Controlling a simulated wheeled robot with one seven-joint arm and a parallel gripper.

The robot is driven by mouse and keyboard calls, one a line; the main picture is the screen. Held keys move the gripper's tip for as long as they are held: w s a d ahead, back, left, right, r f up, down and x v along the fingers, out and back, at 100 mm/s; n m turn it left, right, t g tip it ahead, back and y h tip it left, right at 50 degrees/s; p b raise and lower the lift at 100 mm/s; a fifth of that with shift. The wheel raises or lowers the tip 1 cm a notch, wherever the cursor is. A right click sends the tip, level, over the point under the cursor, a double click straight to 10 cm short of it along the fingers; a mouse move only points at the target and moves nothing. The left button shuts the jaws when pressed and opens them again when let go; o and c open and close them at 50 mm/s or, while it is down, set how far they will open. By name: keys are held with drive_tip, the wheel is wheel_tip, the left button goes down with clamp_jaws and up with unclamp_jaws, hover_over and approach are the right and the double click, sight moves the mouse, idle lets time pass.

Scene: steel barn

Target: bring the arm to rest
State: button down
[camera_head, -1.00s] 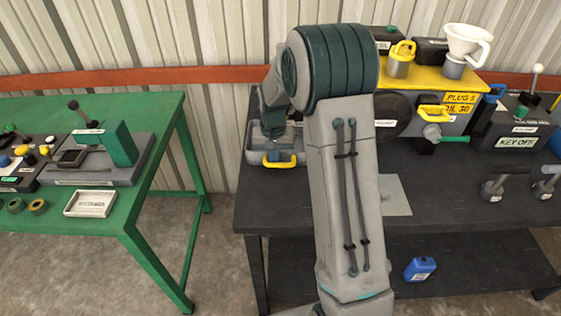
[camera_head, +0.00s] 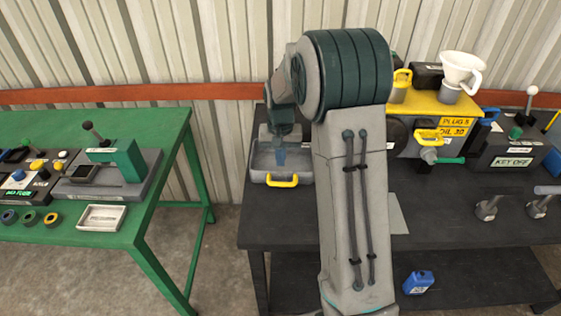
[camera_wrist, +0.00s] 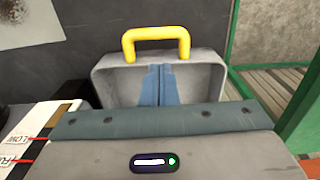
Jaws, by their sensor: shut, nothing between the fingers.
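My arm rises in the middle of the head view and bends down at its far end. My gripper (camera_head: 280,156) points down over the grey tray with the yellow handle (camera_head: 256,177) on the dark bench. In the wrist view the blue fingers (camera_wrist: 160,84) are together with nothing between them. They show against the inside of the grey tray (camera_wrist: 213,80). I cannot tell whether the fingertips touch its floor.
The yellow-topped unit (camera_head: 428,112), white funnel (camera_head: 462,68) and key box (camera_head: 507,150) stand right of my arm. Two grey levers (camera_head: 487,207) are at the right front. The green table (camera_head: 125,242) is left, across a gap. A white card marked LOW (camera_wrist: 30,135) is beside my wrist.

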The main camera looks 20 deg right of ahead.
drive_tip(key=s+a+r+n+t, duration=0.2)
drive_tip(key=s+r, duration=1.1)
drive_tip(key=s, duration=0.1)
drive_tip(key=s+r+n+t, duration=0.1)
drive_tip(key=s, duration=1.1)
drive_tip(key=shift+s+a+r+t, duration=0.15)
drive_tip(key=shift+s+r+t, duration=0.05)
drive_tip(key=shift+s+t, duration=0.2)
